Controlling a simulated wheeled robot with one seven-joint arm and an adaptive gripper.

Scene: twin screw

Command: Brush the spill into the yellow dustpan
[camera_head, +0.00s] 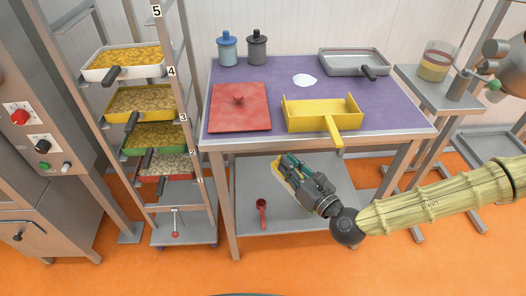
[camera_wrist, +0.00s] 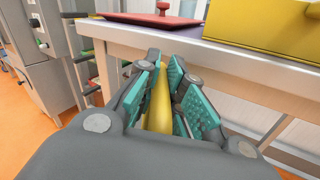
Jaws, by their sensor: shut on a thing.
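The yellow dustpan (camera_head: 300,118) rests near the front edge of the table's purple top, its handle (camera_head: 334,130) pointing toward the front. It also shows large at the upper right of the wrist view (camera_wrist: 262,27). A white spill (camera_head: 305,80) lies flat on the purple top behind the dustpan. My gripper (camera_head: 289,168) is in front of the table, below the level of its top. Its teal pads are shut on a yellow handle (camera_wrist: 158,108), which looks like the brush's.
A red board (camera_head: 240,118) with a knob lies left of the dustpan. Two lidded jars (camera_head: 227,50) and a grey tray (camera_head: 350,64) stand at the back. The table's front edge (camera_wrist: 210,57) is above my gripper. A rack with several trays stands left.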

